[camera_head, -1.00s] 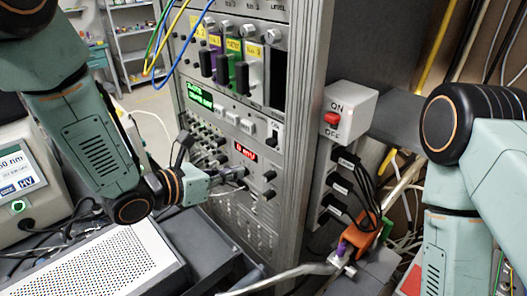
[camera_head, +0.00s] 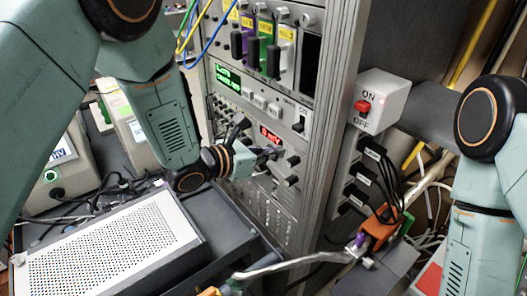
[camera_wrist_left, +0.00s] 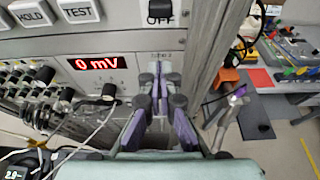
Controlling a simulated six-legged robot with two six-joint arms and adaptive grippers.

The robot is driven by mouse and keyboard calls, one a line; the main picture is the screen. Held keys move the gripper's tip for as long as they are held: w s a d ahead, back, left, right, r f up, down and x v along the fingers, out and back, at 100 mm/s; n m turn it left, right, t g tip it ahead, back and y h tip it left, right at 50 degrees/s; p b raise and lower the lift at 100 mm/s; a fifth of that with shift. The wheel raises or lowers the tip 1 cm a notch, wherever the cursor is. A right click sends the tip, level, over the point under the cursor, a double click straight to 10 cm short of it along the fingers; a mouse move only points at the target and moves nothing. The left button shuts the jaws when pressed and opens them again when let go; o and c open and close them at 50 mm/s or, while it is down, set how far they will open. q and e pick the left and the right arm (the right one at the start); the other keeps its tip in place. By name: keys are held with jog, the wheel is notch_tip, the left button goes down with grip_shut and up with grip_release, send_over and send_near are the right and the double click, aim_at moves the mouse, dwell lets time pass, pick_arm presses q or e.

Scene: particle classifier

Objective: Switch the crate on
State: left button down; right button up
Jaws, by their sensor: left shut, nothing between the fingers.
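A small black switch (camera_head: 298,126) sits below an ON label at the panel's right. In the wrist view the black switch (camera_wrist_left: 160,6) is at the top edge, with OFF below it. My left gripper (camera_head: 273,154) is shut and empty, just in front of the panel below the red readout. Its purple-lined fingers (camera_wrist_left: 159,82) are together below the switch. My right gripper is out of view.
A grey box with a red ON/OFF switch (camera_head: 364,107) is right of the rack, above several black plugs (camera_head: 365,170). An orange part (camera_head: 380,228) and a silver bar (camera_head: 295,265) lie lower. A perforated white-topped box (camera_head: 115,250) is at left. Cables hang around.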

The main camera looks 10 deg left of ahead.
aim_at(296, 125)
pick_arm(q)
jog(key=x, duration=0.4)
jog(key=shift+w+d+f, duration=0.15)
jog(key=shift+w+d, duration=0.05)
jog(key=shift+d, duration=0.05)
jog(key=r, duration=0.2)
jog(key=shift+w+r, duration=0.25)
jog(key=shift+r, duration=0.1)
jog(key=shift+s+r, duration=0.3)
jog(key=shift+r, duration=0.45)
jog(key=shift+w+r, duration=0.1)
jog(key=shift+r, duration=1.3)
jog(key=shift+w, duration=0.1)
